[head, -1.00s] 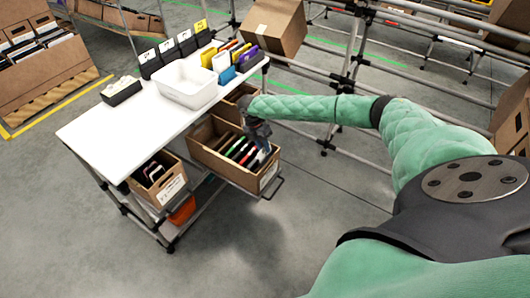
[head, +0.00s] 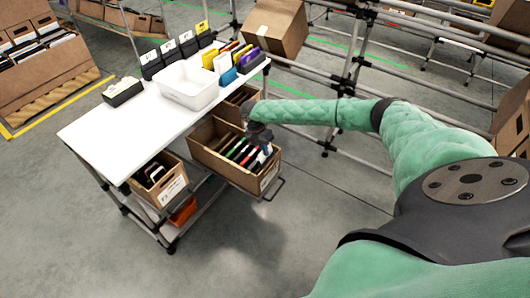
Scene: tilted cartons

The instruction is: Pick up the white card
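Several thin cards or folders, among them dark, green, red and pale ones, stand in an open brown carton (head: 213,163) on the tilted lower rack under the table. My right gripper (head: 265,150) points down at the carton's right end, over or among the cards. Its fingers are too small and covered to tell whether they are open or shut. A white card (head: 264,155) seems to show right at the fingers; I cannot tell whether they touch it. My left gripper is not in view.
The white table (head: 130,135) carries a white bin (head: 187,83), a small black box (head: 123,92) and colourful upright folders (head: 228,60). Another carton (head: 159,180) sits lower left. A metal pull handle (head: 274,190) sticks out in front of the brown carton.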

